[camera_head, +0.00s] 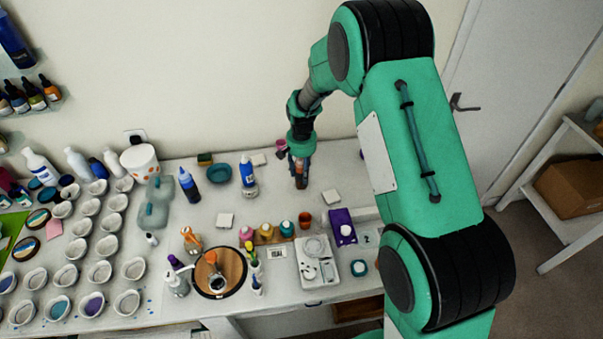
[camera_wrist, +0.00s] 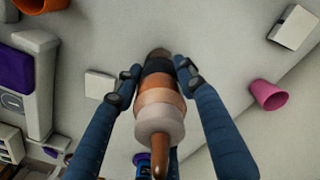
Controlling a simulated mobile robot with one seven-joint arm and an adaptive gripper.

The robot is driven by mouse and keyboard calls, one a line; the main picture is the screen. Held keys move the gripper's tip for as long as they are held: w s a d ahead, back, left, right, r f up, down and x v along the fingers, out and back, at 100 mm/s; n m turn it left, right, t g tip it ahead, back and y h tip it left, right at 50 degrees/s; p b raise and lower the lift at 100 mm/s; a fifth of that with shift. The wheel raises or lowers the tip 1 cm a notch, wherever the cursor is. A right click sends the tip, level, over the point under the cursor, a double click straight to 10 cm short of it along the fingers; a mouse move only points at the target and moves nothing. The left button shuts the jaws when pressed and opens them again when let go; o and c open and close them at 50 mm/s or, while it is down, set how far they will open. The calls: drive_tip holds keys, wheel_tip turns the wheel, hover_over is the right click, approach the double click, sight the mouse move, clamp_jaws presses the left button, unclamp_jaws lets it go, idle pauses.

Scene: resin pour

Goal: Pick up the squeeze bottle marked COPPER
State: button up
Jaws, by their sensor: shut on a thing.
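A copper-brown squeeze bottle (camera_wrist: 160,103) with a pale collar, a brown tapered nozzle and a dark band near its far end stands between my fingers in the wrist view. My gripper (camera_wrist: 158,76) is shut on it, with a finger on each side. In the head view my gripper (camera_head: 300,153) points down over the back right of the table, and the brown bottle (camera_head: 300,177) shows below it. I cannot read a label on it. I cannot tell whether its base touches the table.
A blue-and-white bottle (camera_head: 248,172) and a teal bowl (camera_head: 219,173) stand left of my gripper. A pink cup (camera_wrist: 268,95) is close by on the right in the wrist view. An orange cup (camera_head: 305,220) and purple box (camera_head: 342,226) are nearer the front.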

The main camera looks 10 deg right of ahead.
wheel_tip(320, 180, up, 10)
drive_tip(key=shift+f+p, duration=0.1)
drive_tip(key=shift+p, duration=0.2)
